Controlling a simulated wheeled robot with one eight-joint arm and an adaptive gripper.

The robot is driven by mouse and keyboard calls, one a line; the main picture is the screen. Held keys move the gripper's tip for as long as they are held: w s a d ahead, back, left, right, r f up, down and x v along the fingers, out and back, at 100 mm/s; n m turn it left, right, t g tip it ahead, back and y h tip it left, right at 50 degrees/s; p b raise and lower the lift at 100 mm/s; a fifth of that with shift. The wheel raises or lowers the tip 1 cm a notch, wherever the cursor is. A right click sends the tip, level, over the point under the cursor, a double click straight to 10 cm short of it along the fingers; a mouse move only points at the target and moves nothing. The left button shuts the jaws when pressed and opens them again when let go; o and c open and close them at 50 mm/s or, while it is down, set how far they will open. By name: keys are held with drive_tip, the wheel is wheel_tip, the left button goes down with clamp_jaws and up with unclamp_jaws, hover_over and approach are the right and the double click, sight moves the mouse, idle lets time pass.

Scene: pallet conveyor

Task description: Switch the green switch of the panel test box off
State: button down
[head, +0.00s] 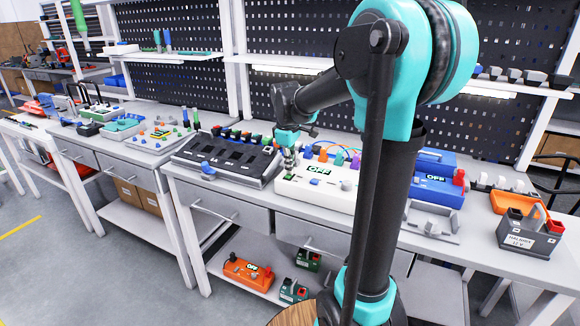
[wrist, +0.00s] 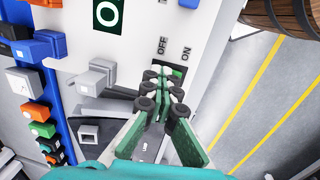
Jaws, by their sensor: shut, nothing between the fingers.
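The panel test box (head: 336,197) is a white box on the bench; its display (head: 319,170) reads OFF in the head view. In the wrist view its white face (wrist: 140,45) fills the upper middle, with part of the display (wrist: 107,12) at the top. The green switch (wrist: 174,70) sits in a dark slot beside the printed words OFF and ON, partly hidden by my fingertips. My gripper (wrist: 163,84) is shut and empty, its tips right at the switch; I cannot tell whether they touch it. In the head view my gripper (head: 289,158) is over the box's left end.
A black panel (head: 228,157) stands left of the box, and a blue box (head: 436,192) reading OFF stands right. A grey connector (wrist: 95,77) is close to my fingers. A dark grey carrier (head: 530,238) stands at the bench's right end. An orange box (head: 247,272) is on the lower shelf.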

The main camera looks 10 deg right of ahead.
sight(287, 176)
drive_tip(key=shift+s+a, duration=0.5)
drive_tip(key=shift+s, duration=0.15)
drive_tip(key=shift+r, duration=0.1)
wheel_tip(287, 176, up, 14)
drive_tip(key=s+a, duration=0.1)
drive_tip(key=shift+s, duration=0.15)
idle(0.4)
drive_tip(key=shift+w+d+r, duration=0.15)
drive_tip(key=shift+w+d, duration=0.15)
drive_tip(key=shift+w, duration=0.35)
